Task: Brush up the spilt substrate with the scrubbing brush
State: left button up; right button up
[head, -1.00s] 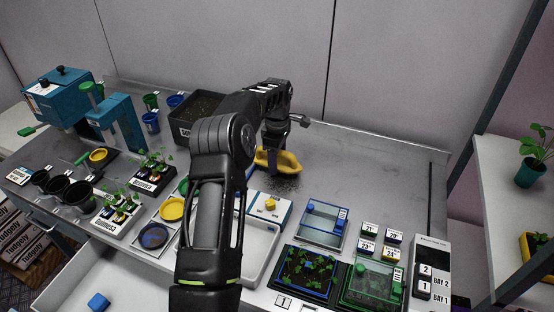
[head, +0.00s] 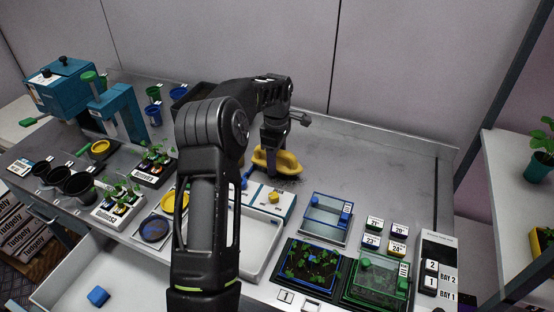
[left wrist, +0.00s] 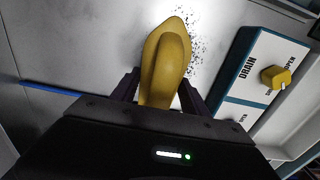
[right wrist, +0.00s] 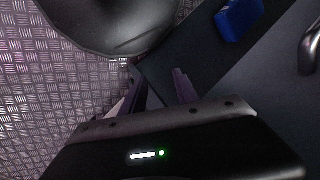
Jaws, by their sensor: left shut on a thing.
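My left gripper (head: 272,158) is shut on the yellow scrubbing brush (head: 287,162), low over the grey worktop. In the left wrist view the brush (left wrist: 166,62) stands between the two fingers, its rounded back towards the camera; its bristles are hidden. Spilt substrate (head: 288,184) shows as dark specks just in front of the brush. In the left wrist view the specks (left wrist: 199,38) lie beside and beyond its right edge. I cannot tell whether the bristles touch the worktop. My right gripper (right wrist: 160,90) is open and empty, away from the worktop.
A white-and-blue panel with a yellow knob (head: 275,198) sits close in front of the brush. Clear-lidded boxes (head: 326,217) stand to the right, seedling trays (head: 154,166) to the left. The worktop behind and right of the brush (head: 370,165) is clear.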

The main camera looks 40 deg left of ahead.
pick_arm(q)
jog(key=shift+s+d+f+b, duration=0.1)
jog(key=shift+s+d+b, duration=0.05)
jog(key=shift+s+b, duration=0.3)
jog(key=shift+s+d+f+b, duration=0.15)
jog(key=shift+s+b, duration=0.1)
jog(key=shift+s, duration=0.3)
jog(key=shift+s+d+r, duration=0.1)
jog(key=shift+s+d, duration=0.05)
jog(key=shift+s, duration=0.35)
jog(key=shift+s, duration=0.15)
jog(key=shift+s+d+b, duration=0.25)
jog(key=shift+s+b, duration=0.15)
jog(key=shift+s, duration=0.25)
jog(key=shift+s+d+b, duration=0.2)
jog(key=shift+s+b, duration=0.2)
jog(key=shift+s, duration=0.2)
jog(key=shift+s+d, duration=0.1)
jog(key=shift+s, duration=0.05)
